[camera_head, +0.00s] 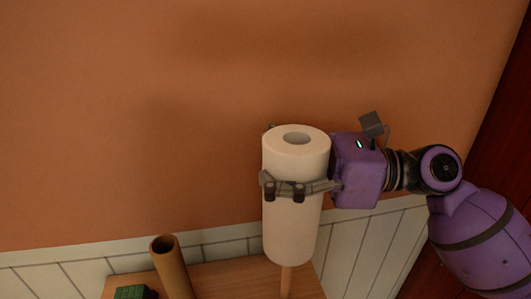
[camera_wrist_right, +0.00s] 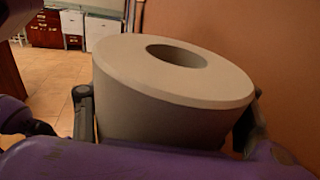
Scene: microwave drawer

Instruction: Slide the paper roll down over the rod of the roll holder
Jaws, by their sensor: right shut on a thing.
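The white paper roll (camera_head: 292,225) stands nearly upright in the head view, with the open hole in its top showing. My right gripper (camera_head: 284,190) is shut around the roll's upper half, coming from the right. In the right wrist view the roll (camera_wrist_right: 160,115) fills the space between the fingers, and no rod end shows in its hole. The wooden rod of the roll holder (camera_head: 286,281) shows directly below the roll's bottom edge. I cannot tell whether its top is inside the roll. The holder's base is out of view. My left gripper is not in view.
A wooden table or shelf top (camera_head: 225,277) lies below, against the wall. A brown open tube (camera_head: 172,267) stands to the left of the roll, with a green object (camera_head: 131,292) beside it. The orange wall (camera_head: 150,120) rises behind.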

